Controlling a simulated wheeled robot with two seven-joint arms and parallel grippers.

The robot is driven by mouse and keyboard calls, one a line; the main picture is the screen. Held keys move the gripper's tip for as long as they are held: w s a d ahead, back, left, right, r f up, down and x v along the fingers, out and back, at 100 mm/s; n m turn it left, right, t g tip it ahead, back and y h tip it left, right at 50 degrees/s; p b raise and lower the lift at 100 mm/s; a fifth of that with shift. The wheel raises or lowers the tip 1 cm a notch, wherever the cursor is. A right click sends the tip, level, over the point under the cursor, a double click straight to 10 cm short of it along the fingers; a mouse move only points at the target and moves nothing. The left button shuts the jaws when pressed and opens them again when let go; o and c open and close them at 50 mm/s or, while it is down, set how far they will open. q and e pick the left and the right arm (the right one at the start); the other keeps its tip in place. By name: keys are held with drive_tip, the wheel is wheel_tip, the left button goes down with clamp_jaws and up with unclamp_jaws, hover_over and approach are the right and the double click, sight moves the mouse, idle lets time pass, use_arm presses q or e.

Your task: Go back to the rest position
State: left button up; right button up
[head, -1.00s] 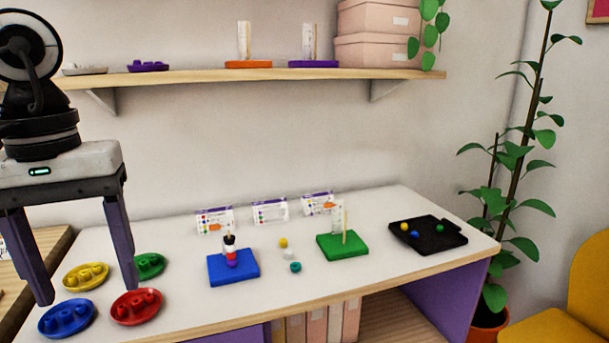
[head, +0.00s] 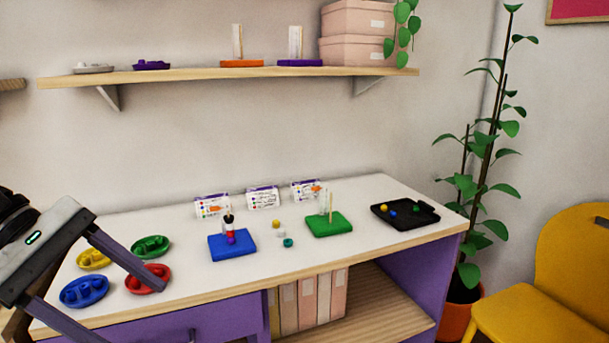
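My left gripper (head: 132,304) is at the lower left of the head view, tilted, its two fingers spread wide with nothing between them. One finger passes in front of the red dish (head: 150,286). My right gripper is not in view. On the white table (head: 180,262), a blue board (head: 240,250) holds a peg with several stacked beads (head: 230,236). A green board (head: 330,225) has an upright peg that looks empty. Loose yellow, white and teal beads (head: 288,243) lie between the two boards.
Blue (head: 84,291), yellow (head: 93,258) and green (head: 152,246) dishes stand at the table's left. A black tray (head: 420,217) with a few beads is at the right. Pattern cards (head: 262,198) stand behind. A wooden shelf (head: 240,75) hangs above; a yellow chair (head: 570,260) stands right.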

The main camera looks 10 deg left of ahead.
use_arm(q)
drive_tip(key=w+a+f+n+t+y, duration=0.1)
drive_tip(key=w+a+f+n+t, duration=0.15)
drive_tip(key=f+n+t, duration=1.05)
drive_tip(key=w+a+f+n+t+y, duration=0.2)
drive_tip(key=f+n, duration=0.6)
drive_tip(key=n, duration=1.3)
drive_tip(key=s+d+f+n+g+y, duration=0.2)
drive_tip(key=s+d+f+n, duration=0.15)
drive_tip(key=f+n, duration=0.35)
drive_tip(key=s+d+f+n+g+y, duration=0.1)
drive_tip(key=s+d+f+n+g, duration=0.1)
drive_tip(key=s+f+n, duration=0.4)
drive_tip(key=s+d+f+n+g, duration=0.4)
drive_tip(key=s+d+f+n, duration=0.2)
drive_tip(key=d+f+n, duration=0.2)
drive_tip(key=d, duration=0.2)
drive_tip(key=shift+d+f, duration=0.15)
drive_tip(key=shift+d, duration=0.25)
drive_tip(key=shift+w, duration=0.1)
drive_tip(key=shift+c, duration=0.4)
